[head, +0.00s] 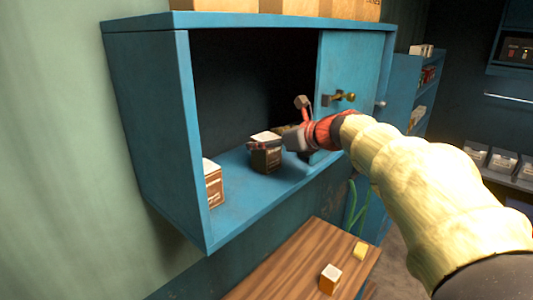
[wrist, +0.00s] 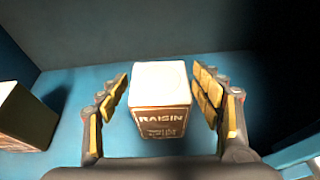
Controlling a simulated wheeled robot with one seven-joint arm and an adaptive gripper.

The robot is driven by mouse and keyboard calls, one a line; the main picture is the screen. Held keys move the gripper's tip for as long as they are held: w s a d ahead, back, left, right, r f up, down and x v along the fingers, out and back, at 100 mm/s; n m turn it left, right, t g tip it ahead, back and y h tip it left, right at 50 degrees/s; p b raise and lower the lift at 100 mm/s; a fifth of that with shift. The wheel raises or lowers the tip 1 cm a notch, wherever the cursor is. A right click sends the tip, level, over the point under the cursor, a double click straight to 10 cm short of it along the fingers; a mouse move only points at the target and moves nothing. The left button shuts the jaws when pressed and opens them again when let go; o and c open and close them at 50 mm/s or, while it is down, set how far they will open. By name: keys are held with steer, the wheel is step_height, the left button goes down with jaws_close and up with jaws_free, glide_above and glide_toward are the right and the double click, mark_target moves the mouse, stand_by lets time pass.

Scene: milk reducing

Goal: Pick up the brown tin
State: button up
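The brown tin (head: 266,157) is a small box-shaped container with a white top, standing upright on the floor of the open blue cabinet. My gripper (head: 290,138) reaches into the cabinet from the right, at the tin. In the wrist view my gripper (wrist: 160,93) is open, one finger on each side of the tin, with narrow gaps. Part of the tin's right side is hidden by the gripper in the head view.
A similar brown box (head: 213,185) stands at the cabinet's left wall; it shows at the left of the wrist view (wrist: 28,112). A blue door (head: 350,75) with a brass handle covers the cabinet's right part. Below, a wooden table (head: 300,262) holds a small box (head: 330,279) and a yellow item (head: 360,251).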

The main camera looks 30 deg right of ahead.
steer(key=c, duration=1.2)
steer(key=shift+c, duration=0.6)
steer(key=shift+r, duration=0.1)
steer(key=shift+r, duration=0.45)
step_height(320, 180, up, 2)
steer(key=shift+r, duration=0.2)
steer(key=r+v, duration=0.1)
steer(key=v, duration=0.4)
steer(key=a+r+v, duration=0.1)
steer(key=v, duration=0.5)
steer(key=w+r+b+v, duration=0.1)
steer(key=v, duration=0.4)
steer(key=shift+s+a+r, duration=0.1)
steer(key=shift+s+r, duration=0.05)
steer(key=shift+s, duration=0.15)
